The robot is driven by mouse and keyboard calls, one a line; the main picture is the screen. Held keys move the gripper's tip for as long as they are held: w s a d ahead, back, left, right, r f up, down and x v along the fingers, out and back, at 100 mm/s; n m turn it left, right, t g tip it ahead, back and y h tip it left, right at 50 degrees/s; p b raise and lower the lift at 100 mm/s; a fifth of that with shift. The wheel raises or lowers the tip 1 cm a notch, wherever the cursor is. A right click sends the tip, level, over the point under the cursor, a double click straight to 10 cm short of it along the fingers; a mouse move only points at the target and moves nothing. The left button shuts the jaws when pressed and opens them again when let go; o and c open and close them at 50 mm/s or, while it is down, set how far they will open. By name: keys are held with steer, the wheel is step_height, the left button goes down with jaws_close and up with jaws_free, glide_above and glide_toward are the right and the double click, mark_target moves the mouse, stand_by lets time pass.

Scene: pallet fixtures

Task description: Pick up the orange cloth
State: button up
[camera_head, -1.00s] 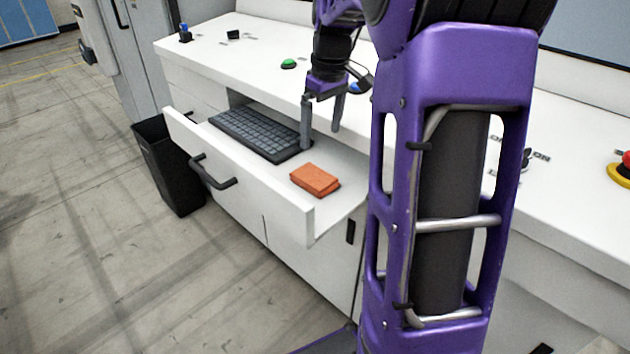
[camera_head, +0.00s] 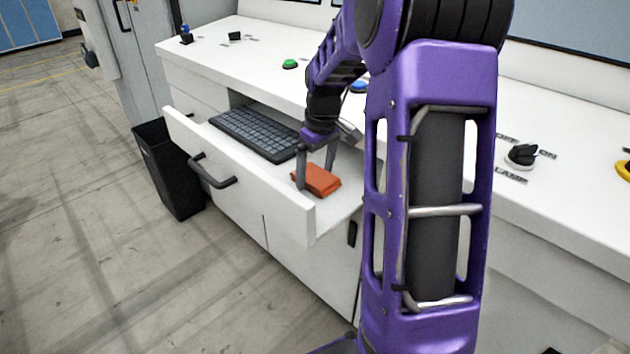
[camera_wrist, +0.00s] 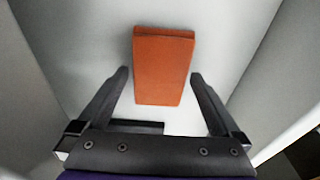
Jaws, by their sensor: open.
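The orange cloth (camera_head: 321,181) is a small folded block lying flat in the open white drawer (camera_head: 262,196), near its right end. In the wrist view the cloth (camera_wrist: 163,68) lies ahead of and partly between the two fingers. My gripper (camera_head: 316,178) is open and points down over the cloth, one finger on either side of it. The wrist view also shows my gripper (camera_wrist: 160,85) with clear gaps between both fingers and the cloth. The exact height of the fingertips above the drawer floor is hard to tell.
A dark keyboard (camera_head: 254,133) lies in the drawer left of the cloth. The drawer's front wall with a black handle (camera_head: 212,172) stands nearest. The white desktop (camera_head: 255,62) overhangs behind, with a green button (camera_head: 290,64). A black bin (camera_head: 168,170) stands at left.

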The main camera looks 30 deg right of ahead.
mark_target(316, 176)
steer(key=c, duration=1.1)
steer(key=shift+r, duration=0.1)
step_height(316, 176, up, 18)
steer(key=p, duration=0.3)
steer(key=o, duration=0.7)
steer(key=shift+c, duration=0.2)
steer(key=c, duration=0.5)
